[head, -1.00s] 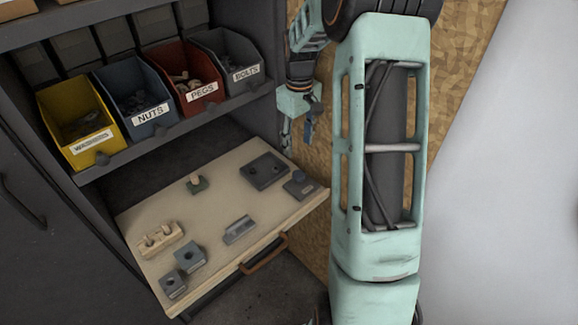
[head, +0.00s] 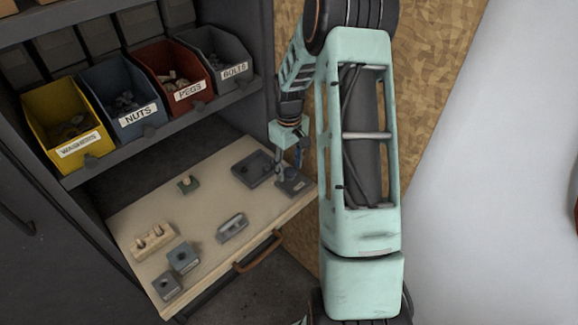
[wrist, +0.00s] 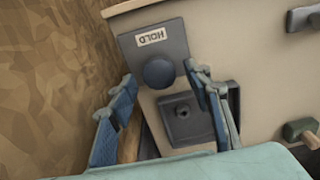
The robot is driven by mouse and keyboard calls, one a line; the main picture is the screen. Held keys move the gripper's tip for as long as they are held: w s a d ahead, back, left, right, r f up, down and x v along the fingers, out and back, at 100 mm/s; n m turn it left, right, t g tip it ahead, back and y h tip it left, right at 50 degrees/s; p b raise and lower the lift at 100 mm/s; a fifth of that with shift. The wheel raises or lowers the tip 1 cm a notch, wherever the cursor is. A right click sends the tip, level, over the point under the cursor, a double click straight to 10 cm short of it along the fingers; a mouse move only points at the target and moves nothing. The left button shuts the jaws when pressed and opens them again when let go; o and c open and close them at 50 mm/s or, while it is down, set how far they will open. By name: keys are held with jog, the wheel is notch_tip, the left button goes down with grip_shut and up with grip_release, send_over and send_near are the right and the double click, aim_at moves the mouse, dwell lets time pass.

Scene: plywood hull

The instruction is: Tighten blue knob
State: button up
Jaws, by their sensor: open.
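The blue knob (wrist: 159,73) is round and dark blue, and sits on a grey plate (wrist: 148,43) with a HOLD label. In the head view the plate (head: 298,188) lies at the right corner of the wooden drawer top, and my gripper largely hides the knob. My gripper (head: 289,168) points down over the plate. In the wrist view my gripper (wrist: 160,84) is open, with one blue finger left of the knob and one to its right. The fingers look apart from the knob; I cannot tell their exact height against it.
A dark square tray (head: 254,169) lies left of the plate. A grey slotted block (head: 232,228), a green piece (head: 188,184), a wooden peg block (head: 153,238) and two grey blocks (head: 183,257) share the drawer top (head: 215,200). Labelled bins (head: 138,100) stand on the shelf behind.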

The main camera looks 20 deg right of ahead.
jog(key=shift+c, duration=0.6)
jog(key=c, duration=1)
jog(key=shift+m, duration=0.3)
